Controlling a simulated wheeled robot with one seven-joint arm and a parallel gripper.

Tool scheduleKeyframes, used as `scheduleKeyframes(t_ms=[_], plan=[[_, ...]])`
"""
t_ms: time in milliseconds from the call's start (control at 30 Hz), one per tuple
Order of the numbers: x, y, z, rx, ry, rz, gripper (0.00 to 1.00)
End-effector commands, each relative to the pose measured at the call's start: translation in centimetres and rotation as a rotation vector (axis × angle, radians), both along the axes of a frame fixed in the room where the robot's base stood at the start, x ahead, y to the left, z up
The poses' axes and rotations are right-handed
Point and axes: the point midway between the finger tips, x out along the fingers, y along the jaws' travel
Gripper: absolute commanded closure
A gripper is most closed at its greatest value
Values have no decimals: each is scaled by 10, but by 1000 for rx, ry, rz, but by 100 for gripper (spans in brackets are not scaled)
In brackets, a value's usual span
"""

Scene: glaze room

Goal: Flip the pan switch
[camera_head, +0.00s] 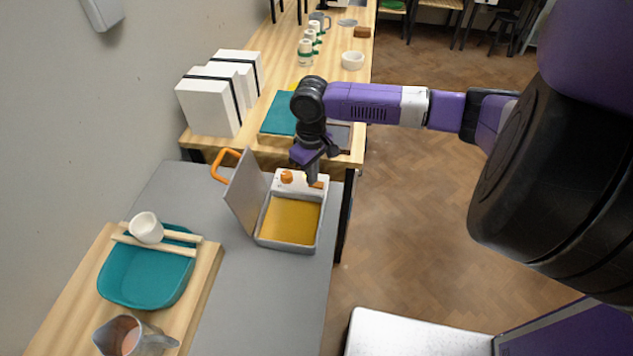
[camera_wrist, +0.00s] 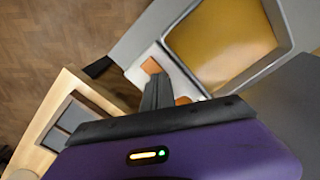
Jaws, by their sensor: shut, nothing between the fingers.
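The pan (camera_head: 291,220) is a pale box with amber glaze inside, standing on the grey table. Its grey lid (camera_head: 246,194) stands open on the left. The white panel along its far side carries a round orange knob (camera_head: 287,176) and a small orange switch (camera_head: 319,184). My gripper (camera_head: 313,178) points down over the panel, shut and empty. Its fingertips (camera_wrist: 156,82) appear close to the switch; I cannot tell whether they touch it.
An orange handle (camera_head: 226,165) rises behind the lid. A wooden table (camera_head: 270,153) with white boxes (camera_head: 209,104) and a teal item (camera_head: 280,115) lies beyond. A teal basin (camera_head: 147,278) with a white cup (camera_head: 146,228) on sticks stands at near left. The grey table's front is clear.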

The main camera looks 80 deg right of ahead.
Motion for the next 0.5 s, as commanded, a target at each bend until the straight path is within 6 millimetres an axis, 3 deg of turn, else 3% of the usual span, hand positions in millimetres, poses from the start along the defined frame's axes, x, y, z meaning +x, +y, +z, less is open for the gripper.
scheduleKeyframes(t_ms=[500], plan=[[-1,0,2,1,3,-1,100]])
